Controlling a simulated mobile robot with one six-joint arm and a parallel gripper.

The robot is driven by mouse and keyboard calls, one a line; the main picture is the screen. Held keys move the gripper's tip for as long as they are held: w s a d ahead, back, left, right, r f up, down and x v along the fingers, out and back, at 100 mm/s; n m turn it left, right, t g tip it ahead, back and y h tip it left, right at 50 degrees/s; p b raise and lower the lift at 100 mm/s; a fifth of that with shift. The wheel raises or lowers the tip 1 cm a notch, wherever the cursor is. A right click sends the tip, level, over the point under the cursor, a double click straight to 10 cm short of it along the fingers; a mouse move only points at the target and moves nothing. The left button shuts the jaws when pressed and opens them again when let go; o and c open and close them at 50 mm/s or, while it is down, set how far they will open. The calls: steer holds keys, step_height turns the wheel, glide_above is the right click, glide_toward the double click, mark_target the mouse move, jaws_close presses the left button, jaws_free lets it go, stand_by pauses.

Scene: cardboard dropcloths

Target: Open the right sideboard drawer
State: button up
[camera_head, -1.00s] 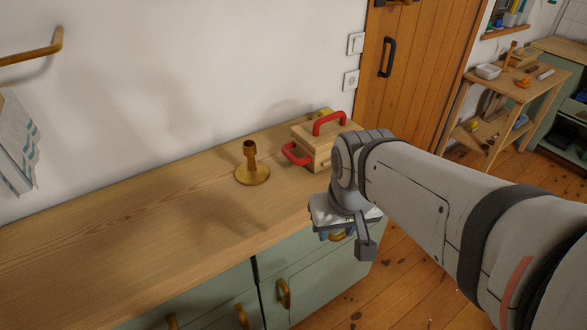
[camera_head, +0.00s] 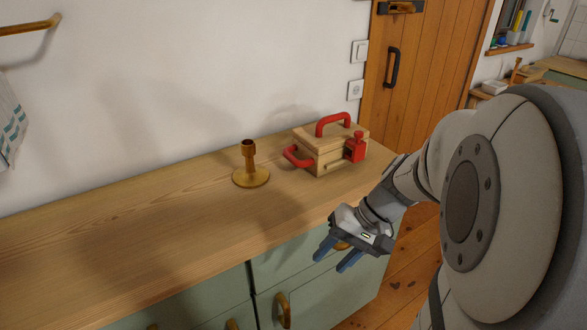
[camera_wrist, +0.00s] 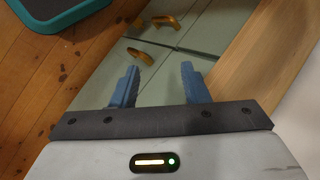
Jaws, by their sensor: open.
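The right sideboard drawer (camera_head: 285,262) is a pale green front under the wooden top's right end. It looks closed. Its brass handle (camera_head: 342,246) shows partly behind my gripper (camera_head: 330,262), which is open and empty in front of it. In the wrist view my gripper (camera_wrist: 160,68) has its two blue fingers apart over the green drawer front (camera_wrist: 172,82), with nothing between them. The drawer's handle cannot be made out there. A brass handle (camera_wrist: 141,56) beyond the left finger seems to belong to the door below. Contact with the drawer cannot be told.
A brass candlestick (camera_head: 250,172) and a wooden box with red handles (camera_head: 318,158) stand on the sideboard top (camera_head: 150,230). A red bottle-like object (camera_head: 355,147) is at the box. A teal-rimmed dark object (camera_wrist: 60,18) lies on the floor.

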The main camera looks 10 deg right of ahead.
steer(key=w+d+f+m+t+y+b, duration=0.25)
steer(key=w+d+f+t+b, duration=0.3)
steer(key=d+f, duration=0.3)
steer(key=w+d+f+m+t+y+b, duration=0.2)
steer(key=w+d+f+m+t+b, duration=0.25)
steer(key=d+f+t+b, duration=0.35)
steer(key=w+a, duration=0.1)
steer(key=w, duration=0.1)
steer(key=w+a+g, duration=0.2)
steer(key=w, duration=0.1)
steer(key=shift+w+a+f, duration=0.1)
steer(key=shift+w+a, duration=0.2)
steer(key=shift+a, duration=0.1)
steer(key=shift+c, duration=0.4)
jaws_close()
